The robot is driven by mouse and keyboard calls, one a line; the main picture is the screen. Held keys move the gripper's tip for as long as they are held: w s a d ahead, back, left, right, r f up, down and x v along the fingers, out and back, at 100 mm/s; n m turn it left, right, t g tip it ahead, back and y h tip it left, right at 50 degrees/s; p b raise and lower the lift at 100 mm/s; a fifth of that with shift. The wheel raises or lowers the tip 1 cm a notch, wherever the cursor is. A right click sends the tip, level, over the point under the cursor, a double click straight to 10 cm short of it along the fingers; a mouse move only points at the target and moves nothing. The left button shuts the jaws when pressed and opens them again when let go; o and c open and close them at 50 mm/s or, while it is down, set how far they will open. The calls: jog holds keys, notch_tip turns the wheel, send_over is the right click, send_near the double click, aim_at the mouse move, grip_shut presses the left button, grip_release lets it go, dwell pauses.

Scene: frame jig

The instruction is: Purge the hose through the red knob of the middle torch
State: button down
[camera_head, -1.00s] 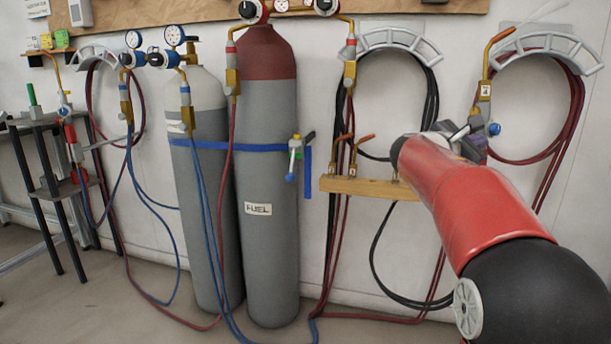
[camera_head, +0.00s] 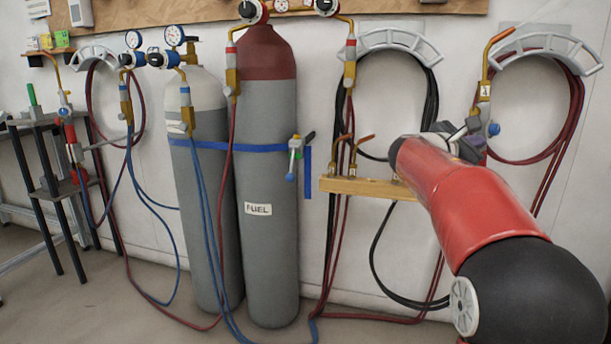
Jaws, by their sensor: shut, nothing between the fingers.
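A wooden rack (camera_head: 345,187) on the wall holds brass torches with copper tips, one (camera_head: 340,152) at its left and one (camera_head: 357,150) beside it. Another torch (camera_head: 486,92) hangs at the right with a blue knob (camera_head: 493,129). I cannot make out a red knob on any of these; my red forearm covers the rack's right end.
A grey fuel cylinder (camera_head: 269,245) with a red top and a paler cylinder (camera_head: 208,230) stand left of the rack, held by a blue strap (camera_head: 255,148). Hoses hang from a middle hanger (camera_head: 388,40) and a right hanger (camera_head: 550,44). A dark stand (camera_head: 45,160) is at far left.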

jog(key=shift+w+a+r+p, duration=0.2)
jog(key=shift+w+a+p, duration=0.15)
jog(key=shift+p, duration=0.35)
jog(key=shift+w+a+p, duration=0.2)
jog(key=shift+w+p, duration=0.3)
jog(key=shift+r, duration=0.1)
jog(key=shift+r+p, duration=0.35)
jog(key=shift+p, duration=0.05)
jog(key=b+v, duration=0.1)
jog(key=v, duration=0.5)
jog(key=shift+s+d+r+b, duration=0.1)
jog(key=shift+s+b, duration=0.05)
jog(key=shift+b, duration=0.15)
